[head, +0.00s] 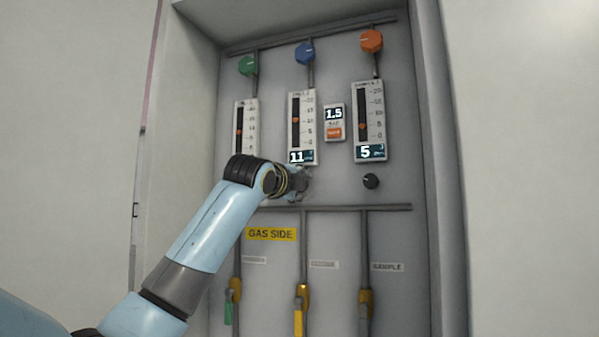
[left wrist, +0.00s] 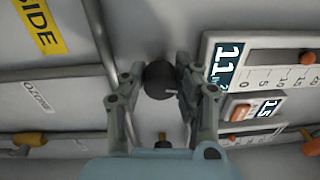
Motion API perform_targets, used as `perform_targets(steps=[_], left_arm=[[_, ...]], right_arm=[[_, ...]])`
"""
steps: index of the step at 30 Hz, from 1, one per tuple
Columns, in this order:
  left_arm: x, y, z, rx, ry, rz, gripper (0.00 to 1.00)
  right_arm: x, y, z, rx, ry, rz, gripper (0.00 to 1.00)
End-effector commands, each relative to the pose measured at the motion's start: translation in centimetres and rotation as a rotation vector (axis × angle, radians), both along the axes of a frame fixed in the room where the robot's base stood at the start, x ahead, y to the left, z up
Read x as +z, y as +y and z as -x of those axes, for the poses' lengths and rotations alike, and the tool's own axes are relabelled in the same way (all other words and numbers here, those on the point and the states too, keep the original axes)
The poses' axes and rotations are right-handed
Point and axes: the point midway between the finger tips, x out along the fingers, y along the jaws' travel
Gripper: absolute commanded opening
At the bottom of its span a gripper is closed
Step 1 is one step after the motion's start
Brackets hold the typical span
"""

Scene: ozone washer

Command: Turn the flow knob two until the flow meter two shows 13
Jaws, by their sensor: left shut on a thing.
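Flow meter two (head: 301,125) is the middle of three upright meters in the head view, and its display reads 11. It also shows sideways in the left wrist view (left wrist: 262,62), again reading 11. Flow knob two (left wrist: 159,80) is a black round knob with a pale mark, seen in the left wrist view just beside that display. My left gripper (left wrist: 160,84) has a finger on each side of the knob and is shut on it. In the head view my left gripper (head: 299,183) is below the middle meter and hides the knob. My right gripper is not in view.
The right meter (head: 369,112) reads 5, with a free black knob (head: 371,181) below it. A small 1.5 display (head: 334,114) with an orange button stands between meters. Green, blue and orange knobs top the pipes. Several valves with handles (head: 299,312) hang below.

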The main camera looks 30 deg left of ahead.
Motion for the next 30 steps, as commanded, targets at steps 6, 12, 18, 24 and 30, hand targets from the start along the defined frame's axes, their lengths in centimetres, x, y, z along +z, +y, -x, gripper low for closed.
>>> perform_targets(steps=[6,12,18,24,30], left_arm=[[-0.1,0.0,0.0,-0.001,0.023,-0.078,0.00],[-0.2,0.0,0.0,0.000,0.030,-0.107,0.00],[-0.3,0.0,0.0,0.000,0.031,-0.111,0.00],[-0.3,0.0,0.0,0.000,0.032,-0.110,0.00],[-0.2,0.0,0.0,0.000,0.029,-0.109,0.55]], right_arm=[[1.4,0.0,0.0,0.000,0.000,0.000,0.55],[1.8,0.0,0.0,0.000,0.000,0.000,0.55],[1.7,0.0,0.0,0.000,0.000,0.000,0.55],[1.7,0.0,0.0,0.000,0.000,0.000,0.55],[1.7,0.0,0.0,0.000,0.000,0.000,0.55]])
